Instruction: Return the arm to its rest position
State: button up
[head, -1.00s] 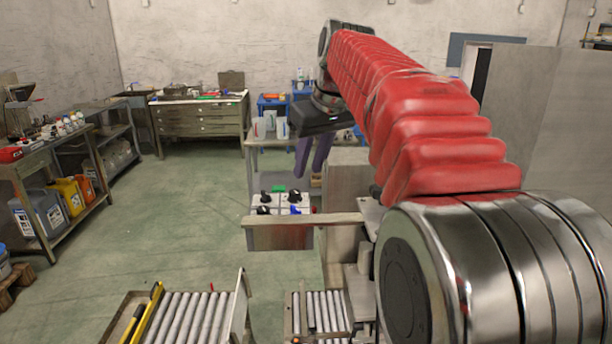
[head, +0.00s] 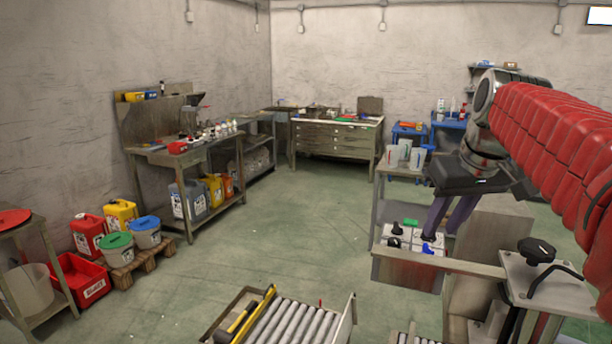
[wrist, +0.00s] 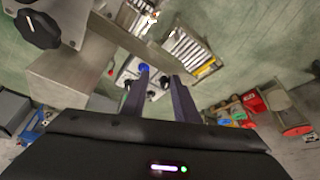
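My arm shows in the head view as a red-sleeved link (head: 560,135) reaching from the right edge toward the middle. At its end, my gripper (head: 449,228) points down, with two purple-grey fingers apart. In the head view it hangs in front of a small panel with black, blue and green knobs (head: 411,238). In the wrist view my gripper (wrist: 159,72) has its fingers spread with nothing between them. The knobbed panel lies beyond the fingertips there; I cannot tell the exact distance.
A metal post with a black knob (head: 536,250) stands right of the gripper. A roller conveyor (head: 290,325) is in front below. Workbenches (head: 185,155) and a drawer cabinet (head: 335,140) line the walls. The green floor (head: 290,230) at centre is clear.

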jog(key=s+a+f, duration=0.5)
jog(key=s+f, duration=0.4)
jog(key=s, duration=0.1)
jog(key=s+a+f+m+t, duration=0.1)
jog(key=s+a+f, duration=0.4)
jog(key=s+f, duration=0.5)
jog(key=shift+s+a, duration=0.2)
jog(key=shift+s, duration=0.1)
